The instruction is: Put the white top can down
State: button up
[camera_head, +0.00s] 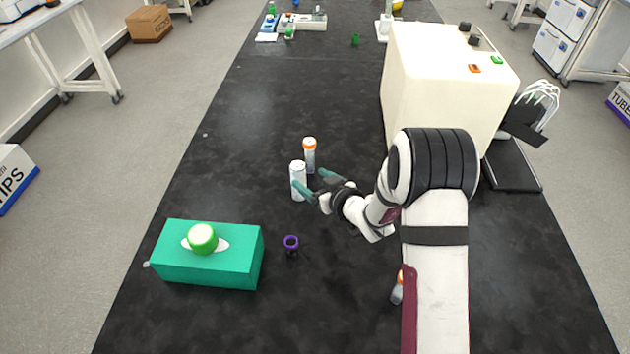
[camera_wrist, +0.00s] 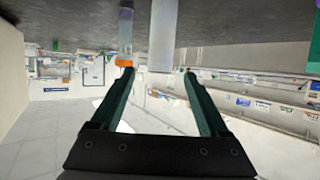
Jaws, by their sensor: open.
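The white can (camera_head: 298,181) stands upright on the black bench, left of the middle in the head view. In the wrist view the can (camera_wrist: 163,36) appears upside down, its end in line with the gap between my fingertips. My gripper (camera_head: 312,181) is open, at the can's right side, with one green finger overlapping the can in the head view. The fingers also show apart in the wrist view (camera_wrist: 158,72). I cannot tell whether either finger touches the can.
An orange-capped tube (camera_head: 309,156) stands just behind the can. A small purple-topped vial (camera_head: 291,245) and a teal box (camera_head: 210,272) with a green-and-white item (camera_head: 202,239) are nearer. A large cream machine (camera_head: 437,85) stands at back right. Bench left of the can is clear.

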jog(key=s+d+r+m+g+h, duration=0.2)
jog(key=s+d+r+m+h, duration=0.4)
jog(key=d, duration=0.6)
jog(key=s+d+r+m+g+h, duration=0.1)
jog(key=s+d+r+m+g, duration=0.1)
jog(key=s, duration=0.6)
jog(key=s+d+r+m+g+h, duration=0.1)
jog(key=s+d+r+m+g, duration=0.15)
jog(key=s, duration=0.65)
jog(key=s+a+m+g+y, duration=0.1)
jog(key=s+a+g, duration=0.1)
jog(key=s, duration=0.6)
jog(key=s+a+r+m+g+y, duration=0.1)
jog(key=s+a+g, duration=0.1)
jog(key=s, duration=0.6)
jog(key=shift+s+a+r, duration=0.15)
jog(key=shift+s+a, duration=0.15)
jog(key=shift+a, duration=0.5)
jog(key=shift+g, duration=0.25)
